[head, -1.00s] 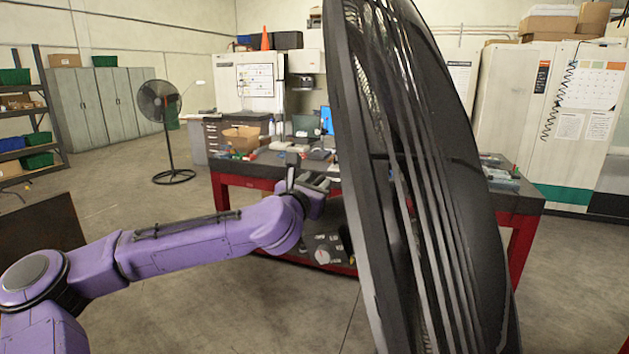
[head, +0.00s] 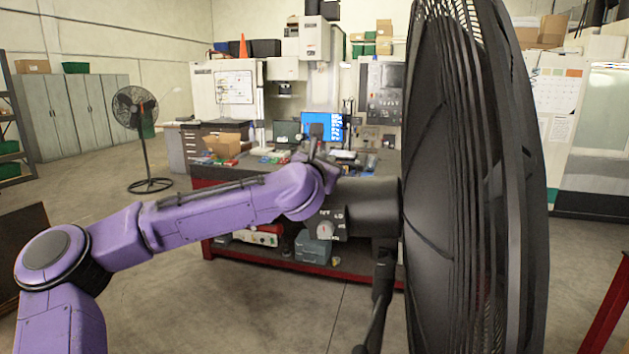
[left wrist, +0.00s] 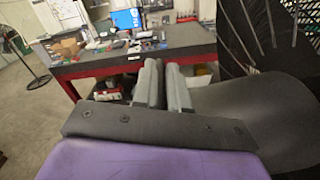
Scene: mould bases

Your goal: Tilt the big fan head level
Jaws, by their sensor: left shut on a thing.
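The big fan head (head: 425,190) fills the right of the head view. Its black cage is seen nearly edge-on and stands close to upright. Its dark motor housing (head: 368,207) points left, about level, above the stand pole (head: 381,290). In the left wrist view the housing (left wrist: 255,110) lies right of the fingers, with part of the cage behind. My left gripper (head: 322,160) is beside the housing's rear end. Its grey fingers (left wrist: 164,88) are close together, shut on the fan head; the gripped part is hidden. My right gripper is not in view.
A red-framed workbench (head: 362,262) with monitors, boxes and tools stands behind the fan. A smaller pedestal fan (head: 136,108) stands at the back left, near grey cabinets (head: 75,113). The floor at left is open.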

